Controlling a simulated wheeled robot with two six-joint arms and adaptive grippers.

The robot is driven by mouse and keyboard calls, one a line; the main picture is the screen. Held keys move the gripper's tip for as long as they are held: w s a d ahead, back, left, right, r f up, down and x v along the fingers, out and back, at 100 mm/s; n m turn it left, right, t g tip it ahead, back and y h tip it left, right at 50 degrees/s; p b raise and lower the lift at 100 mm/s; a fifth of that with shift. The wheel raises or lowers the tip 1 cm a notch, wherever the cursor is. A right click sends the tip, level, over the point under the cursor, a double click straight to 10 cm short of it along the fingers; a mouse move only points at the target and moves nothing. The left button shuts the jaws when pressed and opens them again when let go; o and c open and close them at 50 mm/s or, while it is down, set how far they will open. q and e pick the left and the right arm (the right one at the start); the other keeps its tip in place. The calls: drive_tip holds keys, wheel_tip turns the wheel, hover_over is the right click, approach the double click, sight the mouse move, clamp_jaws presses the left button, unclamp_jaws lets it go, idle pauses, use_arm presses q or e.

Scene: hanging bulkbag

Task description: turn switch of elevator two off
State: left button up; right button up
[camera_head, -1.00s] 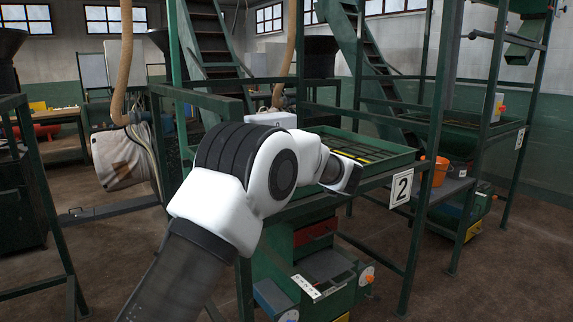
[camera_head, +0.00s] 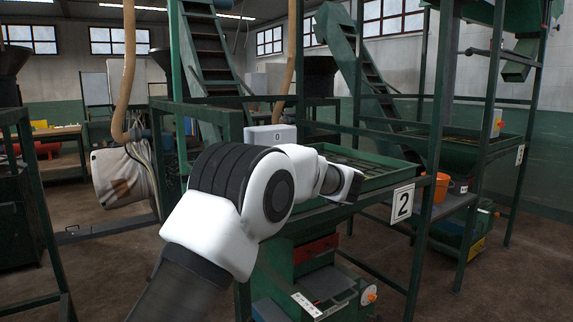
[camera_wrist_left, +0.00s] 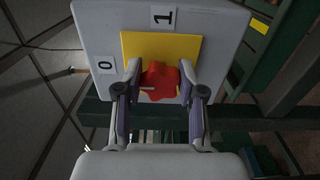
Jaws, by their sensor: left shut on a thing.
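The switch is a red knob (camera_wrist_left: 160,82) on a yellow plate (camera_wrist_left: 131,47) fixed to a grey box (camera_wrist_left: 215,22) in the left wrist view. A "1" label (camera_wrist_left: 163,16) sits above the plate and a "0" label (camera_wrist_left: 107,62) to its left. A pale mark on the knob lies on its left part, roughly level. My left gripper (camera_wrist_left: 161,88) is shut on the knob, one finger on each side. My right gripper is not in view.
An orange bucket (camera_head: 439,190) is further right. A green post (camera_head: 238,155) rises left of the box. Brown floor is open at the lower right.

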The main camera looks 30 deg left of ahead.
use_arm(q)
drive_tip(key=o, duration=1.2)
drive_tip(key=shift+c, duration=0.2)
drive_tip(key=v, duration=1.2)
